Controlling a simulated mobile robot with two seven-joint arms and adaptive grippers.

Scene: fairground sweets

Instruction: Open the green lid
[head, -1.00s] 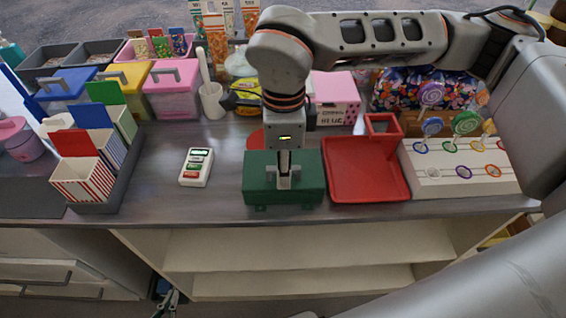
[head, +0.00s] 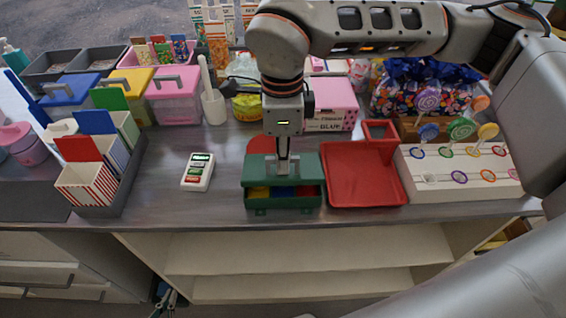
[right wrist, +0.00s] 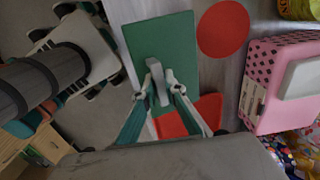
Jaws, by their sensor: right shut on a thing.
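The green lid (head: 258,167) sits on a green box (head: 283,204) near the counter's front edge. The lid is raised at the front, and yellow, blue and red contents show in the gap. My right gripper (head: 283,166) points down from above and is shut on the lid's grey handle. In the right wrist view the fingers (right wrist: 162,92) close around the handle of the green lid (right wrist: 172,42). My left gripper (head: 168,298) hangs low in front of the counter, small and unclear, away from the box.
A red tray (head: 362,192) stands close on the right, with a white lollipop stand (head: 450,183) beyond it. A pink box (head: 332,102) and a red disc (head: 259,145) are behind. A white keypad device (head: 198,172) lies left, with bare counter around it.

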